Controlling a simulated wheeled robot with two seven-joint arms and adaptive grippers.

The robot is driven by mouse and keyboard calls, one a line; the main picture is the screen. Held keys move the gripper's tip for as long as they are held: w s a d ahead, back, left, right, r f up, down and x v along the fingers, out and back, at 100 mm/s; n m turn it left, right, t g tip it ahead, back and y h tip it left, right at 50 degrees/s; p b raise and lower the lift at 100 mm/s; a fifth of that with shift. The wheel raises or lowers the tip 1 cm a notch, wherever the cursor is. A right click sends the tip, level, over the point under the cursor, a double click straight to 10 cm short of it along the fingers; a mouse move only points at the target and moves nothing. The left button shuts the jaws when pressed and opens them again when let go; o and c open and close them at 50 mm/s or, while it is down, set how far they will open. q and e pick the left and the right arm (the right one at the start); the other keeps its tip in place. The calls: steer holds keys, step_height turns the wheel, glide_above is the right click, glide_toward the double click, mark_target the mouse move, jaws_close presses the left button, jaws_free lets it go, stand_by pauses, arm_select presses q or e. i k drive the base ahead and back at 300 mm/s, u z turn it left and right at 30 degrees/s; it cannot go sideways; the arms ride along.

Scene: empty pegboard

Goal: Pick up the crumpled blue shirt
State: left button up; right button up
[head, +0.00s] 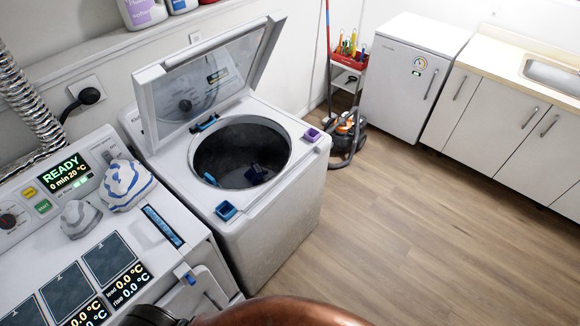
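A crumpled white cloth with blue stripes (127,185) lies on top of the left machine (150,250), by its display. A smaller crumpled grey cloth (80,218) lies just left of and in front of it. In the open drum (225,150) of the top-loading washer there is a dark blue item (258,173); I cannot tell whether it is cloth. No plain blue shirt shows clearly. A copper-coloured rounded part of mine shows at the bottom edge, with a dark part beside it. Neither gripper is in view.
The washer's clear lid (205,80) stands raised. Small blue (226,210) and purple (312,135) cups sit on its rim. A vacuum cleaner (348,128), white fridge (405,75) and sink cabinets (500,115) stand behind. The wooden floor (430,230) at right is clear.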

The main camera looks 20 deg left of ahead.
mark_target(256, 172)
steer(key=z, duration=0.1)
steer(key=i, duration=1.55)
steer(key=u, duration=0.7)
